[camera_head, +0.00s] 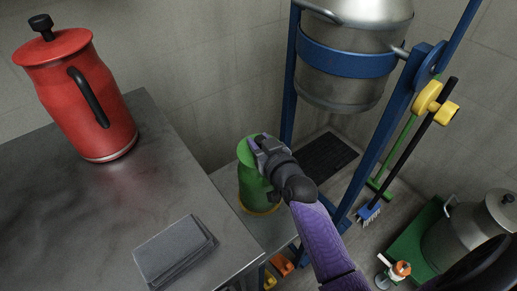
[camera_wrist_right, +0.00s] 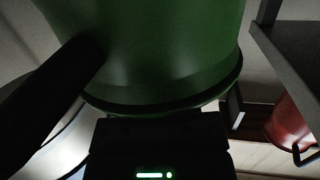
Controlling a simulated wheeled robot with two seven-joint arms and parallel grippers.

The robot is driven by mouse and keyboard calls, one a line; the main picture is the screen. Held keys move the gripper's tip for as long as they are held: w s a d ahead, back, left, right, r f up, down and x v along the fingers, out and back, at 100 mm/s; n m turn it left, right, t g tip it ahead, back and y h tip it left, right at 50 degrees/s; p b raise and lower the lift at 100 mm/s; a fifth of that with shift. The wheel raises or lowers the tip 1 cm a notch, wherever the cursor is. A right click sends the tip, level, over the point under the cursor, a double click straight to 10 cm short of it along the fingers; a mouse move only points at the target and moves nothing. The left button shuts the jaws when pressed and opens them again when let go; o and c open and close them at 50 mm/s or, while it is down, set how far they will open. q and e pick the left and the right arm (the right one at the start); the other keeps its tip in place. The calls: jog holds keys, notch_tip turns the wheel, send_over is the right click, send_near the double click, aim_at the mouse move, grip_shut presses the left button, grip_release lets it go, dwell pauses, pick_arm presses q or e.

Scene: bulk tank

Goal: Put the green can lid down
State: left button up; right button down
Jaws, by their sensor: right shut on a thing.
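The green can (camera_head: 253,187) stands upright on a lower grey surface beside the steel table, with a yellowish ring at its base. Its green lid (camera_head: 243,152) shows at the can's top, partly hidden by my right gripper. My right gripper (camera_head: 259,146) is shut at the lid's top; its fingers cover what they grip, apparently the lid's knob. I cannot tell whether the lid rests on the can or is slightly above it. In the right wrist view, green metal (camera_wrist_right: 160,45) with a dark rim fills the upper middle. My left gripper is not in view.
A red can (camera_head: 85,100) with a black handle stands on the steel table (camera_head: 150,190), near a folded grey cloth (camera_head: 174,250). A metal tank (camera_head: 350,60) hangs in a blue frame (camera_head: 376,150) behind my right arm. The table's middle is clear.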

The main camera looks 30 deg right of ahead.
jog(key=shift+f, duration=0.2)
jog(key=shift+c, duration=1.8)
grip_release()
